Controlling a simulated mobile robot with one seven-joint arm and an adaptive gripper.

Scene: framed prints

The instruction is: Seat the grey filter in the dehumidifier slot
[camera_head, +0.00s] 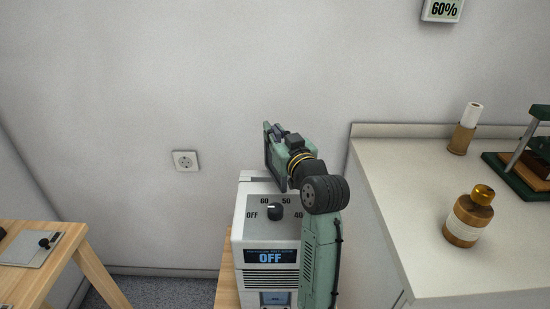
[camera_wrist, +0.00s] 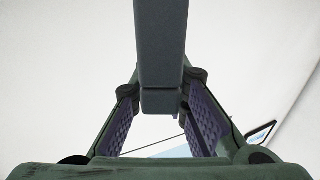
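The dehumidifier (camera_head: 262,231) is a white box with a dial on top and a display reading OFF. Its dark slot (camera_head: 259,179) shows at the back of the top, partly hidden by my arm. My gripper (camera_head: 281,150) is above the back right of the box. A dark-rimmed upright panel at its front looks like the grey filter (camera_head: 270,156). In the wrist view my gripper's fingertips (camera_wrist: 163,95) are on either side of a dark grey bar, apparently the filter (camera_wrist: 160,45) seen edge-on. Whether its lower edge touches the slot is unclear.
A white counter (camera_head: 420,215) on the right carries an amber bottle (camera_head: 469,216), a white roll on a wooden holder (camera_head: 465,129) and a green stand (camera_head: 525,165). A wooden table (camera_head: 62,252) stands at the left. A wall socket (camera_head: 186,161) is behind. The gap left of the dehumidifier is clear.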

